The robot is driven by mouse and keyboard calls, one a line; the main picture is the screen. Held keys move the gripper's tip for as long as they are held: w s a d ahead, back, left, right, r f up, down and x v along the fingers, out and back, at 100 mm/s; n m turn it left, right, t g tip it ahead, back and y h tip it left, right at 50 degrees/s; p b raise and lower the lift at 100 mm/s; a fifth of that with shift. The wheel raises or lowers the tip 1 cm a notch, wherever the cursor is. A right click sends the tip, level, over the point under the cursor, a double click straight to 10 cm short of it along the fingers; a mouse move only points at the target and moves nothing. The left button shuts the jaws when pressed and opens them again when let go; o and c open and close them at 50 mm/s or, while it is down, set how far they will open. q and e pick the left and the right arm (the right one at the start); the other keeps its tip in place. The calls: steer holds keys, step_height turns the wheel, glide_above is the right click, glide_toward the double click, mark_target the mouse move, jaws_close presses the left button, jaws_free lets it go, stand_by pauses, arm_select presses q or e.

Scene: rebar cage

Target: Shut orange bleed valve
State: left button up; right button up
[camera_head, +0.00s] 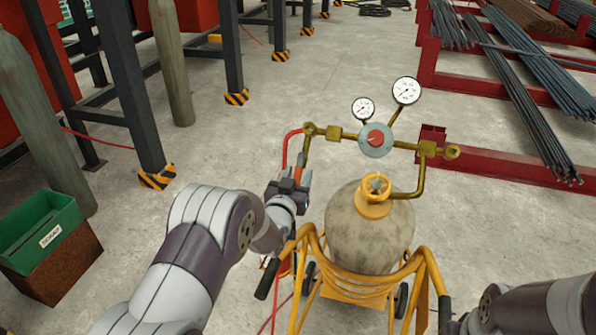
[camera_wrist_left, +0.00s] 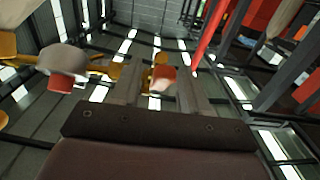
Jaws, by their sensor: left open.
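The orange bleed valve (camera_head: 298,165) hangs below the left end of the brass manifold in the head view. Its orange-red handle (camera_wrist_left: 163,78) shows between my fingers in the left wrist view. My left gripper (camera_head: 297,177) is open, with its fingers on either side of the handle. I cannot tell whether they touch it. The two fingers (camera_wrist_left: 160,92) show apart in the wrist view. My right arm enters at the lower right of the head view, with its gripper out of view.
A tan gas cylinder (camera_head: 368,235) stands in a yellow cart (camera_head: 350,282). The manifold carries a red-centred regulator knob (camera_head: 375,138) and two gauges (camera_head: 405,91). A red hose (camera_head: 286,150) runs down beside my gripper. A green bin (camera_head: 42,228) stands left; open floor lies behind.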

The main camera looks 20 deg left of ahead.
arm_select(q)
steer(key=shift+w, duration=0.25)
steer(key=shift+s, duration=0.1)
jaws_close()
